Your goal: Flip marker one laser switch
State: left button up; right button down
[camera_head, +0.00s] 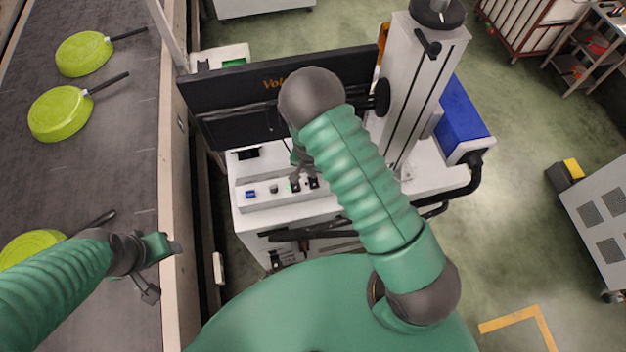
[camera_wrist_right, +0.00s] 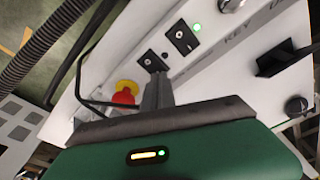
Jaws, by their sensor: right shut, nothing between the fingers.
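The marking machine's white control panel (camera_head: 262,191) is in the middle of the head view, with small switches and buttons. In the right wrist view two black switch plates, one (camera_wrist_right: 183,38) beside a lit green light (camera_wrist_right: 197,27) and one (camera_wrist_right: 153,62) with a smaller indicator, lie just beyond my right gripper (camera_wrist_right: 156,80). I cannot read which is the laser switch. My right gripper (camera_head: 301,172) is shut and empty, its tips close to the nearer plate; contact is unclear. My left gripper (camera_head: 160,250) is over the conveyor's edge, away from the panel; its opening is unclear.
A red stop button (camera_wrist_right: 124,93) on a yellow base is beside the right fingers. A black monitor (camera_head: 230,98) stands behind the panel and a grey column (camera_head: 425,75) to its right. Green pans (camera_head: 60,112) lie on the conveyor (camera_head: 125,165) at left.

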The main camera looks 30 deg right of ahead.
jog(key=shift+f+b, duration=0.3)
jog(key=shift+f, duration=0.2)
notch_tip(320, 180, up, 7)
jog(key=p, duration=0.5)
dwell(0.3)
jog(key=s+a+r+n+t+y+b, duration=0.1)
jog(key=s+a+r+n+b, duration=0.2)
jog(key=s+r+n+b, duration=0.6)
jog(key=s+r+b, duration=0.1)
jog(key=s+b, duration=0.1)
jog(key=s, duration=0.2)
jog(key=shift+s+a, duration=0.15)
jog(key=shift+a, duration=0.2)
jog(key=shift+s+r, duration=0.15)
